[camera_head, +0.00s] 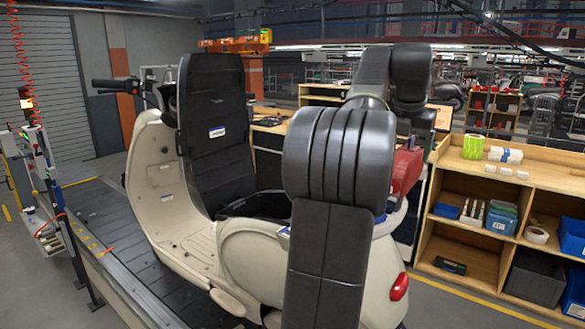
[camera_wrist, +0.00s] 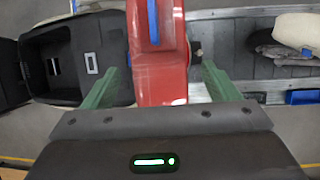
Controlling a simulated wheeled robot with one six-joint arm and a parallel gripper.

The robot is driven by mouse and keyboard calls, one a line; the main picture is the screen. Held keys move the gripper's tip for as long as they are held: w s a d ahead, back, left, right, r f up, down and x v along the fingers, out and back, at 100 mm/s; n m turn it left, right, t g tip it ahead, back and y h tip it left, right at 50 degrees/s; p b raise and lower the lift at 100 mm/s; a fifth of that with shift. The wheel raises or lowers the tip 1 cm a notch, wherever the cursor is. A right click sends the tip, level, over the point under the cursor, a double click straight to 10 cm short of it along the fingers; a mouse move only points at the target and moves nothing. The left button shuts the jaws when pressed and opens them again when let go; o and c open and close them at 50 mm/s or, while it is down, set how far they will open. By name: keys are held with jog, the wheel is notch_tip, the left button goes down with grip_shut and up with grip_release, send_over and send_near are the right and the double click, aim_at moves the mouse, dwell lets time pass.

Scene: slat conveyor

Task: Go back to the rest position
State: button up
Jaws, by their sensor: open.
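My gripper (camera_wrist: 161,78) shows in the wrist view with its two green fingers spread apart. A red part with a blue strip (camera_wrist: 158,58) lies between and beyond the fingers, with a gap on each side. A red part (camera_head: 407,170) also shows in the head view, partly behind my arm. My black arm is raised and bent in the middle of the head view, and it hides my gripper there. A cream scooter (camera_head: 165,180) stands behind my arm, its black seat (camera_head: 213,125) tipped upright. Its open black storage bin (camera_wrist: 80,62) shows left in the wrist view.
The scooter stands on a dark slat conveyor (camera_head: 93,208). A wooden shelf (camera_head: 460,240) with blue bins (camera_head: 572,237) and a green roll (camera_head: 473,147) stands close on the right. A post stand with a red coiled hose (camera_head: 20,50) is at the left.

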jog(key=v, duration=0.9)
jog(key=x, duration=1.4)
jog(key=shift+f, duration=0.15)
notch_tip(320, 180, up, 4)
jog(key=shift+d+r+p, duration=0.1)
jog(key=shift+d+p, duration=0.1)
jog(key=shift+p, duration=0.65)
jog(key=shift+d+r, duration=0.1)
jog(key=shift+r, duration=0.7)
